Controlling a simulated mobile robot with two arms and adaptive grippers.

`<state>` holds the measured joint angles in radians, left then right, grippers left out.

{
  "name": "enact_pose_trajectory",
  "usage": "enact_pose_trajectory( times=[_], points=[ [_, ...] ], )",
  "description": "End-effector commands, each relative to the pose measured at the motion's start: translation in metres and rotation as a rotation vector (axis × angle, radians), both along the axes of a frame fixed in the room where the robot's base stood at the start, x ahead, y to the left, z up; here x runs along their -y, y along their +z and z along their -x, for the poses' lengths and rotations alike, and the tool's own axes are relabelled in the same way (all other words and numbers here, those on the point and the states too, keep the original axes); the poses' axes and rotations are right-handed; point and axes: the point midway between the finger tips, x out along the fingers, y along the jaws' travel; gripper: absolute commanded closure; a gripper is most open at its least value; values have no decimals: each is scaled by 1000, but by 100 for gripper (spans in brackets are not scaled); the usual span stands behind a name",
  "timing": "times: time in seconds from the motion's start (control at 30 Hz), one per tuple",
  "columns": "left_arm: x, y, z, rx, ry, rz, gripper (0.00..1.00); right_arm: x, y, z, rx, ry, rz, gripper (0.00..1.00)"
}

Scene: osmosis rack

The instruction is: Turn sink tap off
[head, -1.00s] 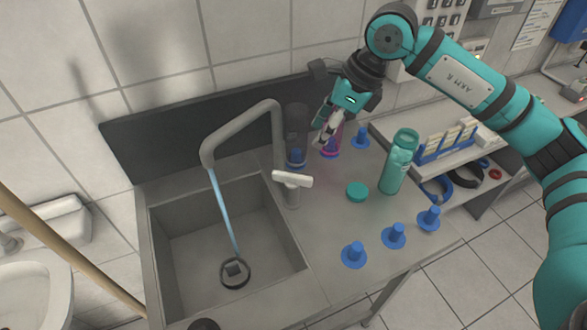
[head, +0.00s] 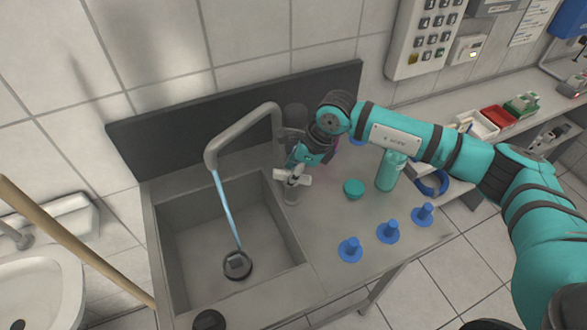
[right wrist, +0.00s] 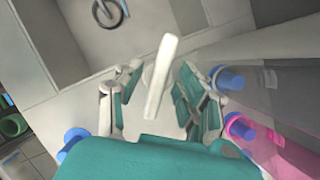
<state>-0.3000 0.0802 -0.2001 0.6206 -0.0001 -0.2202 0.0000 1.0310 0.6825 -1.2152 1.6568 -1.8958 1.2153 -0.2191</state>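The pale tap handle (head: 298,180) sits on a short post right of the basin. My right gripper (head: 295,171) is at the handle, partly overlapping it. In the right wrist view the handle (right wrist: 161,77) lies between the spread fingers, with gaps on both sides. Whether a finger touches it cannot be told. My left gripper is out of view.
In the right wrist view, a pink bottle (right wrist: 280,148) and a grey bottle (right wrist: 280,75) are close to the right finger.

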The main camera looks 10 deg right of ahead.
Motion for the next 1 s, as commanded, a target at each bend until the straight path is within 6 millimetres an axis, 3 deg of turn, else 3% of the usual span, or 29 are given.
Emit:
enact_pose_trajectory(
  times=[0.17, 0.47, 0.83, 1.0],
  points=[
    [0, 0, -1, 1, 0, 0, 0, 0, 0, 0, 0, 0, 0, 63],
    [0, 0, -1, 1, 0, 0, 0, 0, 0, 0, -1, 0, 0, 100],
    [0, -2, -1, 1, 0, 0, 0, 0, -2, 1, -3, 4, 0, 100],
    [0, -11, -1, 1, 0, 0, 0, 0, -4, 1, -3, 41, 1, 100]
  ],
)
